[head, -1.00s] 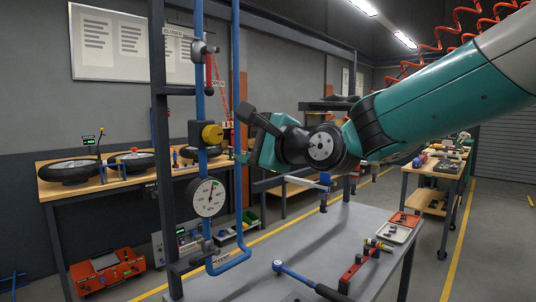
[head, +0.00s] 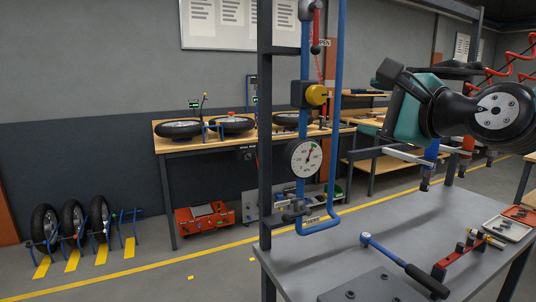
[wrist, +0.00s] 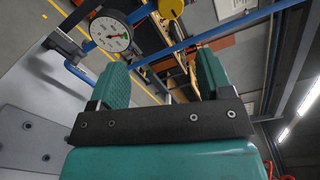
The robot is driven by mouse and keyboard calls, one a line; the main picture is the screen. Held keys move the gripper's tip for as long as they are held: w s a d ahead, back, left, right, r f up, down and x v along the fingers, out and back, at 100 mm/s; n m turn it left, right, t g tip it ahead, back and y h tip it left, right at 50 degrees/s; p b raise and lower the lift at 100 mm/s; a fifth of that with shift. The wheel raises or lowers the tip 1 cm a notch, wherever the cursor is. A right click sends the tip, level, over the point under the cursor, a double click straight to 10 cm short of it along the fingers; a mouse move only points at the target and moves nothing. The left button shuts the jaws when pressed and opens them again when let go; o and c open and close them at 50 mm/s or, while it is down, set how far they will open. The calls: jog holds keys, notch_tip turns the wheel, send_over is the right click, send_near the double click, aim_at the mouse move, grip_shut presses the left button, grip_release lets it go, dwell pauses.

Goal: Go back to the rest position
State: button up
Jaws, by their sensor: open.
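My gripper (head: 389,130) hangs in the air above the grey table, to the right of the blue pipe stand, in the head view. In the wrist view its two green fingers (wrist: 162,85) are spread apart with nothing held between them. The blue pipe (head: 337,120) carries a round pressure gauge (head: 304,158) and a yellow knob (head: 316,95). The gauge also shows at the upper left of the wrist view (wrist: 111,31). A red-handled lever (head: 316,35) is higher on the pipe. My gripper is apart from all of these.
The grey table (head: 330,255) bears a blue-headed wrench (head: 405,266), a red holder (head: 455,258) and a small tray (head: 507,228). A dark post (head: 265,120) stands left of the pipe. A workbench with wheels (head: 180,140) is behind.

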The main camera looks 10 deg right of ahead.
jog(key=s+a+f+n+g+y, duration=0.1)
jog(key=s+a+f+n+g, duration=0.4)
jog(key=f+n, duration=0.2)
jog(key=s+a+f+n+g, duration=0.5)
jog(key=f+n, duration=0.2)
jog(key=s+f+n+g+h, duration=0.2)
jog(key=s+f+n+g, duration=0.4)
jog(key=s+n, duration=0.5)
jog(key=shift+s+d+f+g+h, duration=0.15)
jog(key=shift+s+f+g+h, duration=0.15)
jog(key=shift+s+f, duration=0.15)
jog(key=shift+w, duration=0.1)
dwell(4.2)
